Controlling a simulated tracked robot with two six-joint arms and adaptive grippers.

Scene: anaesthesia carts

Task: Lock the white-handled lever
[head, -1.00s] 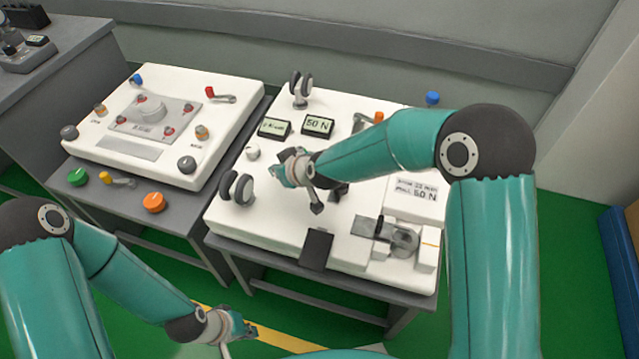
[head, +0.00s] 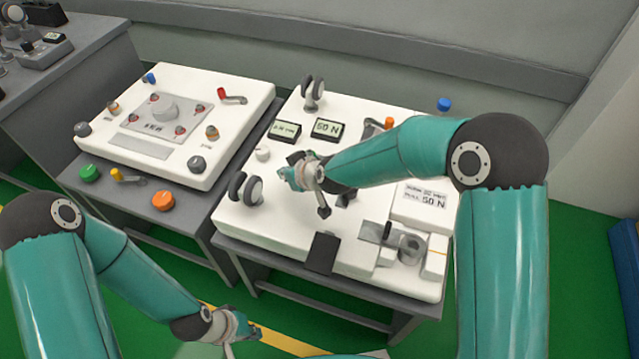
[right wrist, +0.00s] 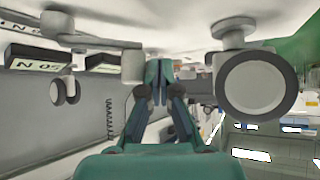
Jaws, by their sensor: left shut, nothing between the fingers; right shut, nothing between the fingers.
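The pale handle (head: 262,153), apparently the white-handled lever's, stands on the right cart's white top, left of the displays. In the right wrist view a pale grey handle (right wrist: 131,66) hangs from a thin bar, just left of my fingertips; it seems to be the same one. Its lock position cannot be read. My right gripper (head: 293,172) is shut and empty over the top, right of the handle. In the right wrist view its fingertips (right wrist: 160,75) are closed beside the handle; contact is unclear. My left gripper (head: 240,335) is shut and empty, low in front of the carts.
A twin wheel (head: 246,188) stands near the handle at front left, another (head: 313,92) at the back. Displays (head: 328,129) lie between. An orange-handled lever (head: 389,124) is partly behind my right arm. The left cart (head: 235,125) carries a red-handled lever (head: 222,96).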

